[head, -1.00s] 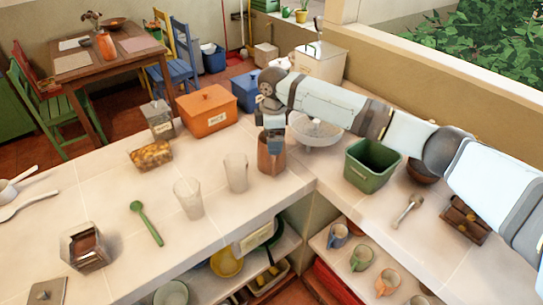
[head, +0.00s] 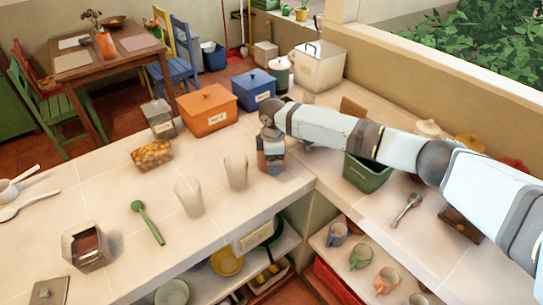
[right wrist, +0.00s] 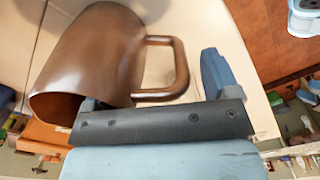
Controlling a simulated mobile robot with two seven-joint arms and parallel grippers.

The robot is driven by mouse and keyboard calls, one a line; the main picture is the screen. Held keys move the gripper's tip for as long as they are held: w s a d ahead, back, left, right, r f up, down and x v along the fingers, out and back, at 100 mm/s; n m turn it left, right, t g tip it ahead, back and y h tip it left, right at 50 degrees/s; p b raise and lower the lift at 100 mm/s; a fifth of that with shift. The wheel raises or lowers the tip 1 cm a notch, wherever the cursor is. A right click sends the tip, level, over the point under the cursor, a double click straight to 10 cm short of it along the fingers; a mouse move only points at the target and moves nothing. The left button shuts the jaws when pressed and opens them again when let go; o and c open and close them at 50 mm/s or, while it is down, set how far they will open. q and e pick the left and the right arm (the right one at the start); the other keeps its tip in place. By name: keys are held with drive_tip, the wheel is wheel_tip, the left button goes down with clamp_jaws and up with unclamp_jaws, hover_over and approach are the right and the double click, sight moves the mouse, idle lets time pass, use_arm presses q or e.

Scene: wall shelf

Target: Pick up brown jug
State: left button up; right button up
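The brown jug (right wrist: 95,60) fills the left of the right wrist view, with its open mouth toward the lower left and its handle toward the right. In the head view it stands on the counter near the inner corner, mostly hidden by my right gripper. My right gripper (head: 271,150) is down at the jug. In the right wrist view its fingers are apart. One blue finger (right wrist: 214,74) is beyond the handle on the right; the other is largely hidden by the jug. I cannot tell whether they touch it. My left gripper is not in view.
Two clear glasses (head: 236,171) stand left of the jug. An orange box (head: 209,112) and a blue box (head: 254,91) stand behind it. A green bin (head: 366,176) is to the right, partly under my arm. The counter edge (head: 270,208) is close in front.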

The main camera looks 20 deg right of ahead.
drive_tip(key=c, duration=1.1)
drive_tip(key=shift+r, duration=0.15)
wheel_tip(320, 180, up, 20)
drive_tip(key=b, duration=0.1)
drive_tip(key=shift+b, duration=0.35)
idle(0.6)
